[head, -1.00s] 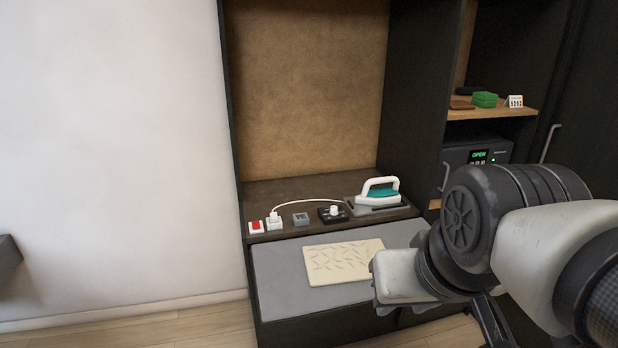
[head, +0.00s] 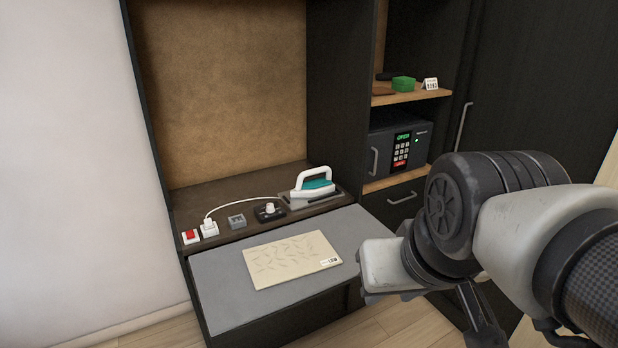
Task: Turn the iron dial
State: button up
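The iron (head: 314,187), white with a teal body, rests on a dark stand at the back of the vanity counter. To its left is a small black unit with a white knob (head: 269,208), which looks like the dial; its markings are too small to read. A white cord runs from the iron's side to a white plug (head: 209,228). My arm fills the lower right of the view, in front of the counter and apart from the dial. My gripper (head: 487,335) shows only in part at the bottom, and its fingertips are not clear.
A red switch (head: 190,237) and a grey socket (head: 236,221) stand along the counter's front edge. A beige patterned board (head: 291,260) lies on the grey pull-out surface (head: 222,290). A safe (head: 399,145) and a green box (head: 403,84) are on the shelves at right.

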aim_at(270, 207)
jog(key=i+l+u, duration=0.2)
jog(key=k+l+u, duration=0.1)
jog(key=l, duration=0.25)
jog(key=i+l+u, duration=0.25)
jog(key=i, duration=0.25)
jog(key=i+l+u, duration=0.25)
jog(key=i+l, duration=0.2)
